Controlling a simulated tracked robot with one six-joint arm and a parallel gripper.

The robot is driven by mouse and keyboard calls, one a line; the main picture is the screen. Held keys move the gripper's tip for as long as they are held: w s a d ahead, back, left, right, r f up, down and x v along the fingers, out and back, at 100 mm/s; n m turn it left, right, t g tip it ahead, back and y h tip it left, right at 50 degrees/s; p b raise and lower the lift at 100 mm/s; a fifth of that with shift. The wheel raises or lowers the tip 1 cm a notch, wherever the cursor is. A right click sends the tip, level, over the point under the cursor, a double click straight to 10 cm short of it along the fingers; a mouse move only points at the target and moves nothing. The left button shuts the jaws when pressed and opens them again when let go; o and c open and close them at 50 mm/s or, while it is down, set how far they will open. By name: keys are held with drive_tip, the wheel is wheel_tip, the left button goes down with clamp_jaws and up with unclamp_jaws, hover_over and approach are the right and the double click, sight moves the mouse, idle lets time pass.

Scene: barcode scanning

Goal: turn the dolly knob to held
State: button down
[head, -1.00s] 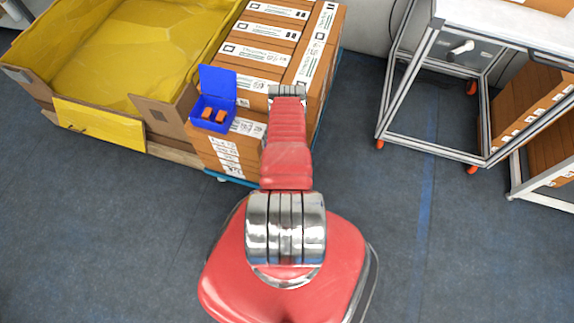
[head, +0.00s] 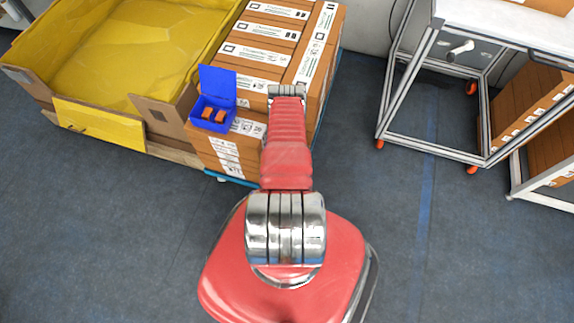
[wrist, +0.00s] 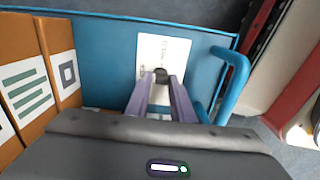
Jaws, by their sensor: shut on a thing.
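The blue dolly (wrist: 105,55) fills the middle of the wrist view, with a white label plate (wrist: 150,50) on its deck. A small dark knob (wrist: 161,76) sits at the lower part of the plate. My gripper (wrist: 160,82) is over the plate with its two purple-grey fingers shut on the knob. The fingers hide most of the knob, and I cannot read which setting it points to. In the head view my arm hides the knob and gripper; only a blue edge of the dolly (head: 243,182) shows below the boxes.
Brown labelled boxes (head: 268,48) are stacked on the dolly, with an open blue bin (head: 214,117) on a lower box. A curved blue handle (wrist: 238,75) stands right of my fingers. A yellow-lined crate (head: 100,120) is left, a metal-framed cart (head: 432,150) right. Floor between is clear.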

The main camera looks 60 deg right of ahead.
drive_tip(key=shift+m, duration=0.3)
drive_tip(key=m, duration=0.8)
drive_tip(key=shift+m, duration=0.3)
drive_tip(key=m, duration=0.4)
drive_tip(key=shift+m, duration=0.3)
drive_tip(key=shift+s+d+m, duration=0.1)
drive_tip(key=shift+m, duration=1.9)
drive_tip(key=c, duration=1.5)
unclamp_jaws()
drive_tip(key=shift+c, duration=0.2)
